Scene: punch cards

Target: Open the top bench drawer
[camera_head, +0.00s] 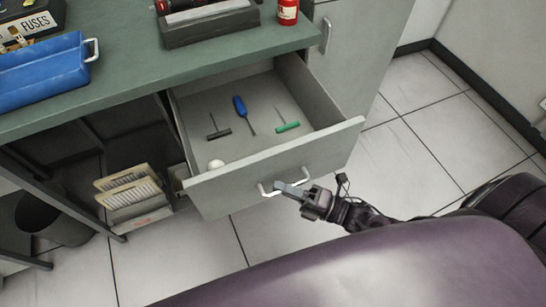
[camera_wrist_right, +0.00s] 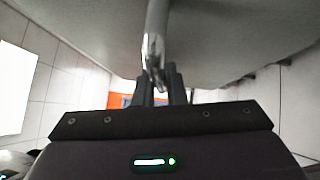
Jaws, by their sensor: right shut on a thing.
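The top bench drawer (camera_head: 285,158) is pulled out from under the green bench top, and its inside shows. Its metal bar handle (camera_head: 264,190) is on the front panel. My right gripper (camera_head: 287,187) is shut on the handle. In the right wrist view the fingers (camera_wrist_right: 160,85) close around the handle bar (camera_wrist_right: 154,45). Inside the drawer lie a blue screwdriver (camera_head: 241,108), a dark T-handled tool (camera_head: 218,133), a green T-handled tool (camera_head: 288,127) and a white round thing (camera_head: 216,164). My left gripper is not in view.
A blue tray (camera_head: 45,75), a dark grey holder (camera_head: 210,27) and a red container (camera_head: 288,12) stand on the bench (camera_head: 140,75). Card stacks (camera_head: 130,190) sit below it at left, near a dark bin (camera_head: 52,220). Tiled floor is clear at right.

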